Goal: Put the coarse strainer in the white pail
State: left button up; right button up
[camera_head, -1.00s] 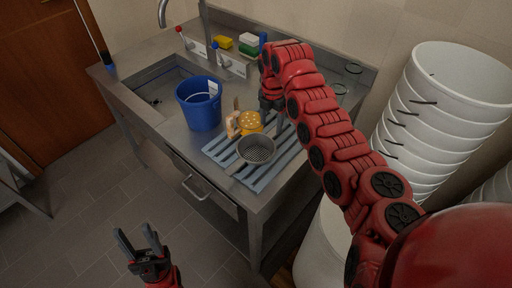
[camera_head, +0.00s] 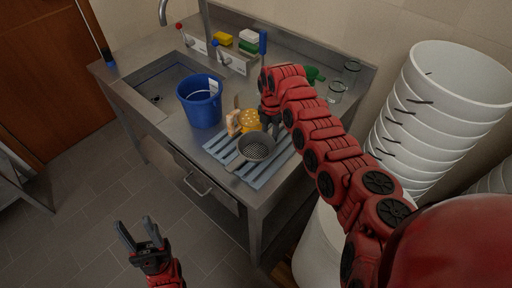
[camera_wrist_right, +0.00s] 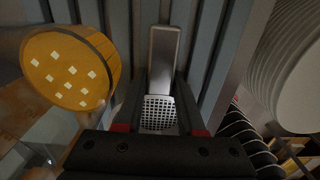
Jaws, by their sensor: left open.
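A grey metal strainer (camera_head: 256,147) with a square-holed mesh lies on the ribbed rack (camera_head: 217,149), its handle towards the lower left. In the right wrist view its mesh (camera_wrist_right: 158,113) shows between my fingers, with the handle beyond. My right gripper (camera_head: 272,126) points down at the strainer's far rim; its fingers look apart, and contact cannot be told. White pails (camera_head: 440,110) stand nested in a tall stack at the right. Another white pail (camera_head: 318,250) is low down, partly hidden by my right arm. My left gripper (camera_head: 142,236) is open and empty above the floor.
A yellow round item (camera_head: 249,120) with pale square spots is beside the strainer. It also shows in the right wrist view (camera_wrist_right: 70,70). A blue bucket (camera_head: 200,103) stands left of it, beside the sink (camera_head: 152,92). Sponges (camera_head: 248,38) and glass jars (camera_head: 336,91) line the back.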

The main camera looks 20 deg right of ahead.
grip_shut()
jog(key=shift+r, duration=0.1)
